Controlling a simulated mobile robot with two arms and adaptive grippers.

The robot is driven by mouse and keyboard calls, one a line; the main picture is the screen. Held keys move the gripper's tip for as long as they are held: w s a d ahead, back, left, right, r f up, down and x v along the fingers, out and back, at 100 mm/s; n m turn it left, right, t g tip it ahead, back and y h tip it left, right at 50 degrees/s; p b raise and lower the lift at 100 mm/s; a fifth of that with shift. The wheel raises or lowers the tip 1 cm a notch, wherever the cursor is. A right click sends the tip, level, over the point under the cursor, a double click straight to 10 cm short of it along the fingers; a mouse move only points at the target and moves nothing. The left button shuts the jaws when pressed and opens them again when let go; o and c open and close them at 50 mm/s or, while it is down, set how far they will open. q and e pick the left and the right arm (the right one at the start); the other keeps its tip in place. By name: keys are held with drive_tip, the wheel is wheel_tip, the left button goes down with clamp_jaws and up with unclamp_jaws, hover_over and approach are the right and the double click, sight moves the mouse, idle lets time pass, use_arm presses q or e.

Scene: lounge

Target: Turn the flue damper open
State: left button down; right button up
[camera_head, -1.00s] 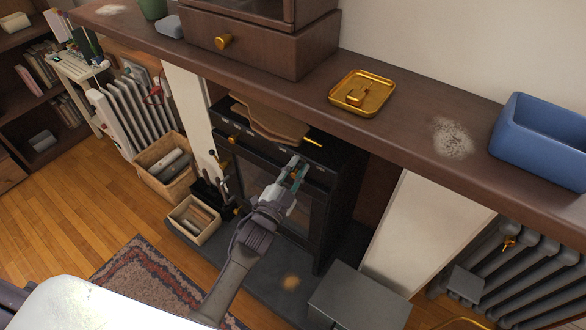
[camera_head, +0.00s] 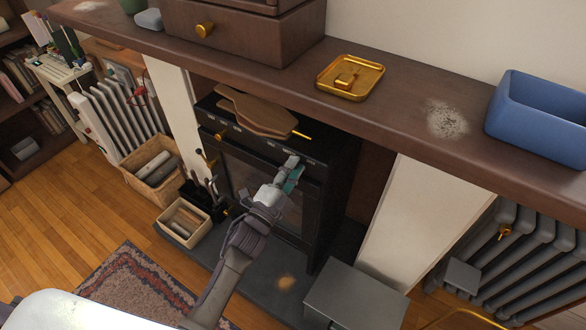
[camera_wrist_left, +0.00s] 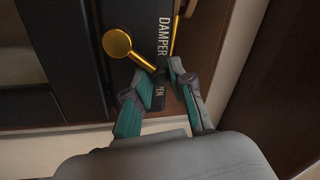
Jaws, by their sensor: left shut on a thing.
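The black stove (camera_head: 262,215) stands under the mantel. The wrist view shows its dark front with a "DAMPER" label (camera_wrist_left: 164,35) and a partly covered word ending in "PEN". A brass damper handle (camera_wrist_left: 118,44) with a round end has its stem running to my left fingertips. My left gripper (camera_head: 291,172) is at the stove's upper right front. In the wrist view the gripper (camera_wrist_left: 160,76) is shut on the handle's stem; the exact contact is partly hidden. A thin brass rod (camera_wrist_left: 175,35) lies just beyond the fingers. My right gripper is out of view.
Fire tools (camera_head: 205,190) and baskets (camera_head: 152,172) stand left. A grey box (camera_head: 355,295) stands on the floor right.

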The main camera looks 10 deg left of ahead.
use_arm(q)
drive_tip(key=shift+a, duration=0.1)
drive_tip(key=c, duration=1)
unclamp_jaws()
drive_tip(key=v, duration=1.2)
